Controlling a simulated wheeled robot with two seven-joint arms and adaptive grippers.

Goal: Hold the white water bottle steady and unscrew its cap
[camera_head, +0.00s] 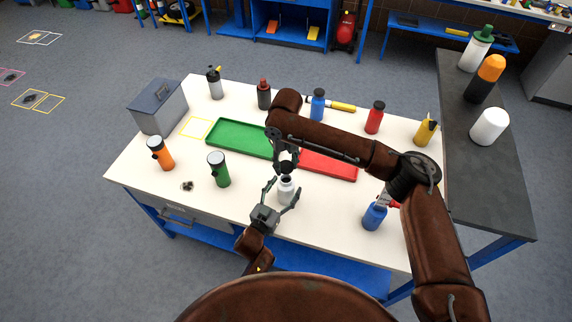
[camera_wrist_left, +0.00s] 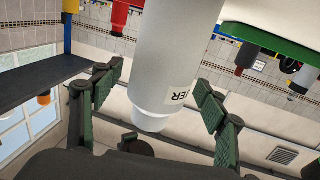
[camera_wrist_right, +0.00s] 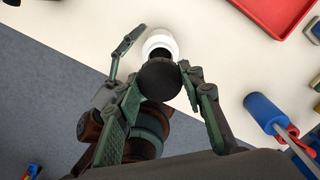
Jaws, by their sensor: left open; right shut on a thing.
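The white water bottle (camera_head: 286,192) stands upright near the table's front edge. Its bare neck shows in the left wrist view (camera_wrist_left: 150,121), with part of a dark-lettered label. My left gripper (camera_wrist_left: 158,98) is open, one finger on each side of the bottle, with gaps between. My right gripper (camera_head: 287,164) is above the bottle, shut on the black cap (camera_wrist_right: 160,79). The cap looks clear of the neck. The white bottle also shows beyond the cap in the right wrist view (camera_wrist_right: 160,41).
A green tray (camera_head: 238,151) and a red tray (camera_head: 335,177) lie behind the bottle. Several bottles line the back. My right arm spans the table's right half.

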